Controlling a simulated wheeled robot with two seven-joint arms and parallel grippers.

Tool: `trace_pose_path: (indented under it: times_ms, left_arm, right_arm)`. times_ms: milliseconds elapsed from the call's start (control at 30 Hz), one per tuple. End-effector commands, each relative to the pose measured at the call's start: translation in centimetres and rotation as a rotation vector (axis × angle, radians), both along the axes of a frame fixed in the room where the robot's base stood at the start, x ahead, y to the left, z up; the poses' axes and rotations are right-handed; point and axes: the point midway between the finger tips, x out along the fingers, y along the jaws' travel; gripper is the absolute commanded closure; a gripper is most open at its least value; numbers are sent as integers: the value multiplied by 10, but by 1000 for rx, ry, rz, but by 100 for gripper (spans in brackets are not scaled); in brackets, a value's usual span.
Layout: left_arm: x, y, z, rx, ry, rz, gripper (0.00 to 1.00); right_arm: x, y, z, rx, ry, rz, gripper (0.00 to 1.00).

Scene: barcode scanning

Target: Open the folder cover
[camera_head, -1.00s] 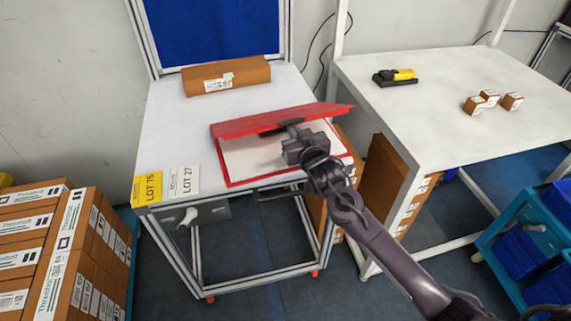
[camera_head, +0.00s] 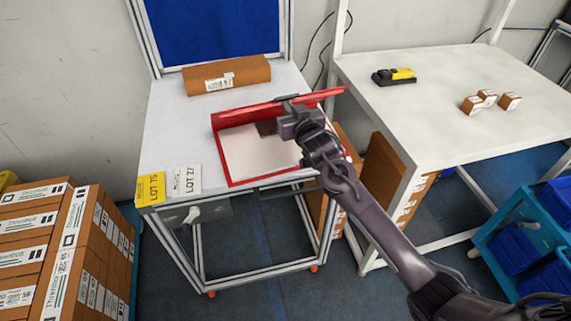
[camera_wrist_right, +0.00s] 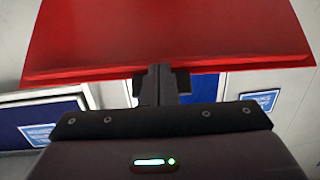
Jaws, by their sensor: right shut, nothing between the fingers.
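The red folder (camera_head: 232,184) lies on the small white table, with a white sheet (camera_head: 255,155) inside it. Its red cover (camera_head: 240,115) is raised along the far side and stands roughly upright. My right gripper (camera_head: 287,104) is shut and empty, with its fingertips at the cover's inner side near the upper edge. In the right wrist view, the cover (camera_wrist_right: 170,35) fills the upper part, and the shut fingers (camera_wrist_right: 161,85) are at its edge. My left gripper is not in view.
A brown box (camera_head: 226,76) sits behind the folder. Yellow (camera_head: 151,188) and white (camera_head: 186,181) LOT cards lie at the front left. A second table (camera_head: 440,110) at right holds a yellow-black scanner (camera_head: 395,76) and small boxes (camera_head: 485,100).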

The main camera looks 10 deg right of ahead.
Motion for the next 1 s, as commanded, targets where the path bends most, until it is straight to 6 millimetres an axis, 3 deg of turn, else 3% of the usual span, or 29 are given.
trace_pose_path:
  times_ms: [367, 1000]
  left_arm:
    - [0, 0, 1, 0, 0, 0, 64]
    - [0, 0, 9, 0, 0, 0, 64]
  right_arm:
    - [2, 0, 3, 0, 0, 0, 100]
    - [43, 5, 42, 1, -1, 0, 100]
